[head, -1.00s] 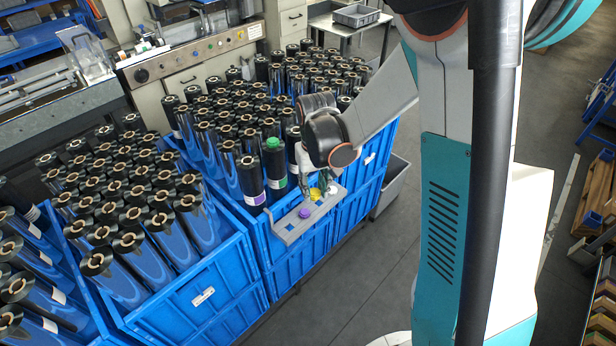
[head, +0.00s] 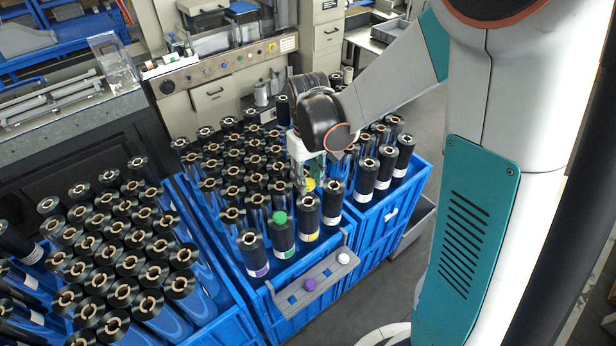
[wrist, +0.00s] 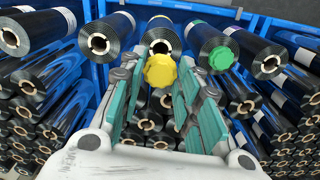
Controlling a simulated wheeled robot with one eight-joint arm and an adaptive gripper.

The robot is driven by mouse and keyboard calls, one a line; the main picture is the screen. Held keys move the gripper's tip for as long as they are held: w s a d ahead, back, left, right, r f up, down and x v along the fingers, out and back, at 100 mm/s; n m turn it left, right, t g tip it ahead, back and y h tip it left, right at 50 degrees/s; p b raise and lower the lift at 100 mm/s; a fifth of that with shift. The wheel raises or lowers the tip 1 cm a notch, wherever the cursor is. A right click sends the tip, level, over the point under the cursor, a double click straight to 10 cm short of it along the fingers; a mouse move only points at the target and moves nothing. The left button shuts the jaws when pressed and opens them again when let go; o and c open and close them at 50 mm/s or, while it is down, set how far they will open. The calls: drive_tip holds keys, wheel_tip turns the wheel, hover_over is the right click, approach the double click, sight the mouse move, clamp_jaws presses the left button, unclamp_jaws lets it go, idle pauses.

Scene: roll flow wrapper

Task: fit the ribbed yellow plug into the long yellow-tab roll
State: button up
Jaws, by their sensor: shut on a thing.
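The ribbed yellow plug (head: 309,185) is held in my gripper (head: 306,178), which is shut on it above the rolls. In the wrist view the plug (wrist: 160,71) sits between the fingertips, its ribbed head towards the camera. The long yellow-tab roll (head: 308,228) stands upright at the crate's front edge, between the green-plugged roll and another roll. The plug is apart from it, behind its top in the head view. In the wrist view a roll with an open core, likely this one (wrist: 161,36), shows just beyond the plug, beside the green-plugged roll.
A green plug (head: 280,217) sits in the neighbouring green-tab roll (head: 284,243). A purple-tab roll (head: 253,257) stands left of it. The grey rack (head: 327,272) on the crate's front holds a purple plug (head: 310,285) and a white plug (head: 343,258). Many rolls crowd the blue crates.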

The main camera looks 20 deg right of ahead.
sight(308, 182)
drive_tip(key=shift+f+b, duration=1.6)
drive_tip(key=shift+f, duration=1.1)
drive_tip(key=shift+b, duration=0.4)
drive_tip(key=shift+r, duration=0.15)
drive_tip(key=shift+r+p, duration=0.3)
drive_tip(key=shift+r, duration=0.05)
drive_tip(key=shift+r, duration=0.4)
idle(0.9)
drive_tip(key=shift+r, duration=0.35)
drive_tip(key=shift+r+p, duration=0.35)
drive_tip(key=shift+p, duration=0.05)
idle(0.9)
